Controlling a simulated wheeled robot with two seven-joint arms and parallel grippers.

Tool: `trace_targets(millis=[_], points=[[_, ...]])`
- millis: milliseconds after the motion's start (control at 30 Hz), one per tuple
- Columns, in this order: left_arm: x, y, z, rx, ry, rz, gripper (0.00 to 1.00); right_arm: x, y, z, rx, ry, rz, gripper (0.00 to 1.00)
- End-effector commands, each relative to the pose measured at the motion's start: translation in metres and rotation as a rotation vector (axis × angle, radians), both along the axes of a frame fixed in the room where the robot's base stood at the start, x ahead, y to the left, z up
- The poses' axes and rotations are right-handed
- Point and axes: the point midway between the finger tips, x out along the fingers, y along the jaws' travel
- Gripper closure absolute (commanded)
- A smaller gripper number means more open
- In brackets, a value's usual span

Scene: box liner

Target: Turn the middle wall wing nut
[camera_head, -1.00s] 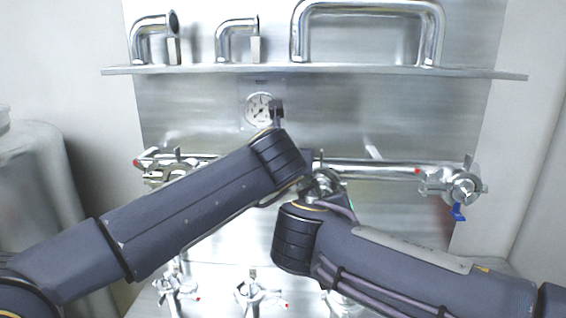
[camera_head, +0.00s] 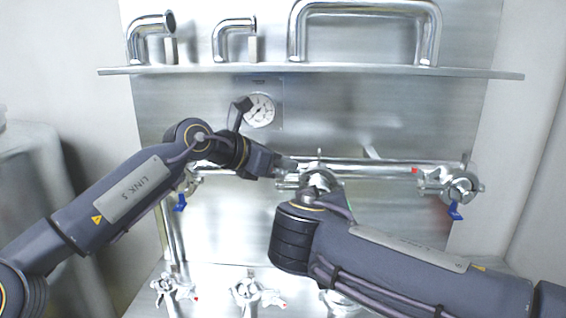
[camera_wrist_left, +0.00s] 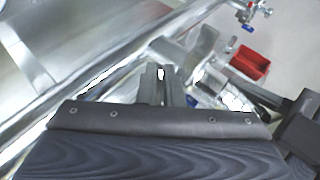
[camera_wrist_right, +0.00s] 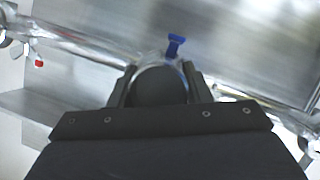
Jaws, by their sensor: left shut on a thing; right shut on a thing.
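The middle wall clamp (camera_head: 320,180) sits on the horizontal wall pipe, partly hidden by my right arm. My left gripper (camera_head: 287,165) reaches it from the left. In the left wrist view its fingers (camera_wrist_left: 160,82) are close together, shut on a small bright metal part, apparently the middle wing nut, mostly hidden between them. A shiny metal wing-like part (camera_wrist_left: 205,45) stands just beyond. My right gripper (camera_wrist_right: 160,85) is shut on a round dark-looking fitting (camera_wrist_right: 160,92) below the clamp. A blue handle (camera_wrist_right: 176,42) shows beyond it. The right fingertips are hidden in the head view.
A pressure gauge (camera_head: 259,110) is on the wall panel above. A shelf (camera_head: 200,70) with bent pipes runs over it. A right clamp valve (camera_head: 458,188) and lower valves (camera_head: 250,290) stick out. A red bin (camera_wrist_left: 249,64) shows in the left wrist view.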

Motion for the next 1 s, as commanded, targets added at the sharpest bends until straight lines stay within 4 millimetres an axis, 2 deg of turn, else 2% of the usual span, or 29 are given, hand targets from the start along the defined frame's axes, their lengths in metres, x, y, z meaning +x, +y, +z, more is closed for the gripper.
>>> trace_targets(millis=[500,1000], points=[[-0.0019,-0.0023,0.0004,-0.005,0.002,-0.454,1.0,-0.0011,0.0022,0.0003,0.001,0.0,0.005,0.92],[-0.0039,-0.0014,0.0002,-0.003,0.002,-0.642,1.0,-0.0013,0.0024,0.0003,0.001,0.0,0.006,0.92]])
